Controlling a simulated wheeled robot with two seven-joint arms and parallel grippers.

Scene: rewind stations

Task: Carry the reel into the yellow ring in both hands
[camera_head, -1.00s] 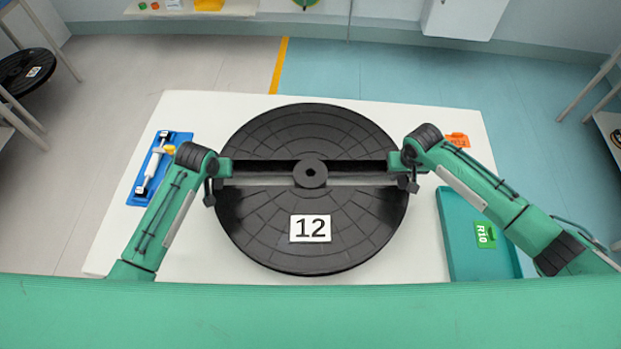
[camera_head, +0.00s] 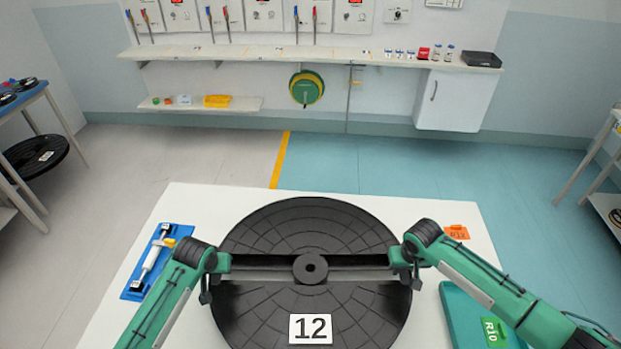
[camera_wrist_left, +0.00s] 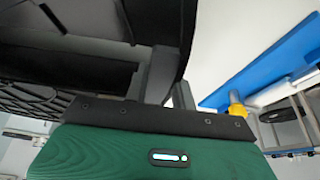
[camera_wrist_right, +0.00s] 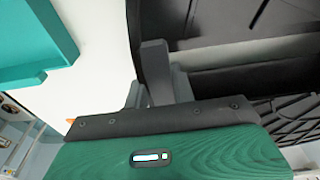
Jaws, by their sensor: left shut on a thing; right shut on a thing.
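The reel (camera_head: 310,220) is a large black disc with a small hub at its middle and a white label "12" near its front. It is held in front of me over the white table. My left gripper (camera_head: 212,264) is shut on its left side, and my right gripper (camera_head: 408,260) is shut on its right side. The reel's dark edge also shows in the left wrist view (camera_wrist_left: 60,70) and in the right wrist view (camera_wrist_right: 190,45). I cannot tell whether it touches the table. No yellow ring on the floor shows; only a yellow floor stripe (camera_head: 281,160) is in view.
The white table (camera_head: 190,205) bears a blue tray with a syringe-like tool (camera_head: 150,262), an orange tag (camera_head: 456,232) and a teal tray (camera_head: 462,320). Beyond is open floor (camera_head: 420,165), then a wall shelf (camera_head: 330,54) and a white cabinet (camera_head: 450,100). Another black reel (camera_head: 36,157) lies at left.

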